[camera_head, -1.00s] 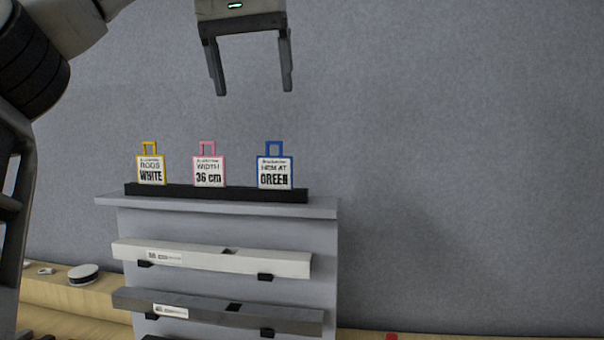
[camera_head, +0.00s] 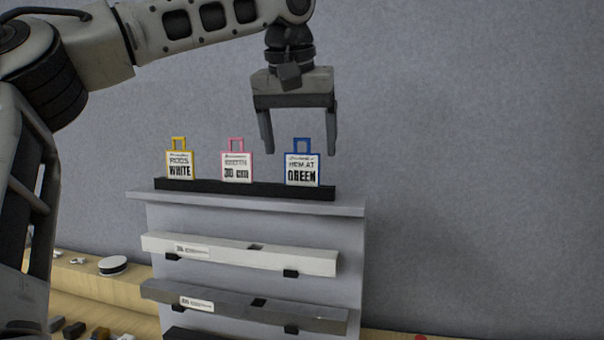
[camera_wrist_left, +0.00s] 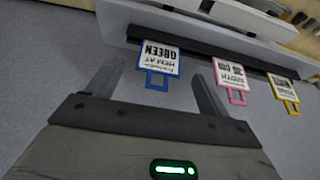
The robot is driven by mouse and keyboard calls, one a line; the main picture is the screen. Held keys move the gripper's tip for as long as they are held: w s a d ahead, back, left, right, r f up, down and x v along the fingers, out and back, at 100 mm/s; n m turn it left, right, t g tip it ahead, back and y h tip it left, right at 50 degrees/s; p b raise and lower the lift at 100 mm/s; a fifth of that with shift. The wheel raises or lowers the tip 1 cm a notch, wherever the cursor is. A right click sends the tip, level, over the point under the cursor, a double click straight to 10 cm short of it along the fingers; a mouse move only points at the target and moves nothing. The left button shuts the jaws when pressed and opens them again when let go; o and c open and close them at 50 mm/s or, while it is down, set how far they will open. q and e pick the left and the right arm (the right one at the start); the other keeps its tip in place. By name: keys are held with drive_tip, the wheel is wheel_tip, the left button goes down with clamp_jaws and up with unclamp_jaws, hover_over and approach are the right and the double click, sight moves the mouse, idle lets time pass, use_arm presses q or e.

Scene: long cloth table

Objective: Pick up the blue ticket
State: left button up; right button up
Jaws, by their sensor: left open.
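The blue ticket (camera_head: 302,170) stands upright in a black holder strip (camera_head: 245,190) on top of a grey stand, at the right end of the row. It has a blue frame with a square loop on top, and its card reads "GREEN". My left gripper (camera_head: 299,147) is open and empty, pointing down with its fingers around the height of the ticket's loop. In the left wrist view the blue ticket (camera_wrist_left: 159,59) appears upside down between the spread fingers (camera_wrist_left: 162,82). I cannot tell whether any finger touches it. My right gripper is not in view.
A pink ticket (camera_head: 237,167) and a yellow ticket (camera_head: 180,165) stand left of the blue one. The grey stand (camera_head: 250,215) carries a white bar (camera_head: 240,256) and a grey bar (camera_head: 245,306) on its front. A round white-topped object (camera_head: 113,265) lies on the table at left.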

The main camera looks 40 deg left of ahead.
sight(301, 158)
use_arm(q)
drive_tip(key=x, duration=0.4)
drive_tip(key=shift+f, duration=0.2)
drive_tip(key=c, duration=1.1)
